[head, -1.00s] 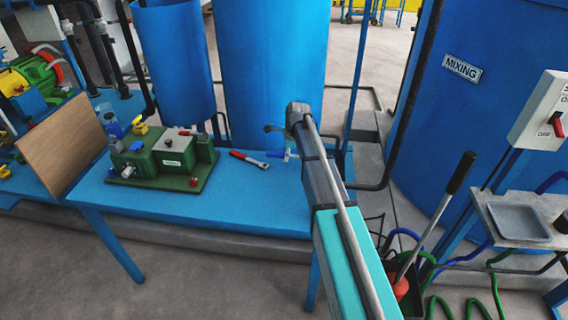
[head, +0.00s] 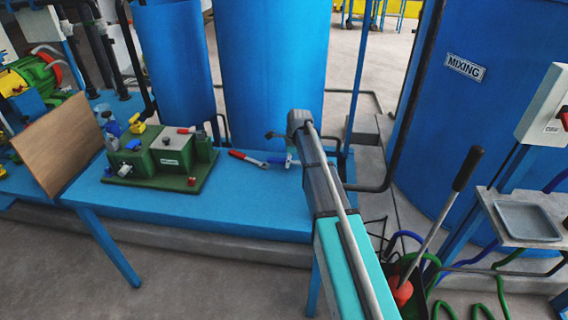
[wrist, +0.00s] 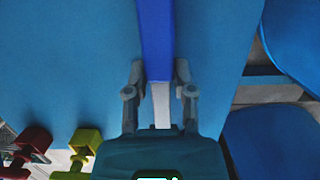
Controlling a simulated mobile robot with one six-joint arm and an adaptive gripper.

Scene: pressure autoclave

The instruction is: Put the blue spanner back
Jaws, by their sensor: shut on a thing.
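The blue spanner has a blue handle (wrist: 156,40) and a bright metal shaft, which runs down between my fingers in the wrist view. My gripper (wrist: 158,82) is shut on it, one finger on each side, where handle meets metal. In the head view a small part of the blue spanner (head: 281,161) shows beside my arm, over the blue table's right part. I cannot tell whether the spanner touches the table. A red-handled spanner (head: 248,158) lies on the table just left of it.
A green machine (head: 162,158) stands on the blue table (head: 200,213), left of the spanners. Blue tanks (head: 270,70) rise behind. A red fitting (wrist: 36,138) and a yellow fitting (wrist: 86,140) show low in the wrist view. The table front is clear.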

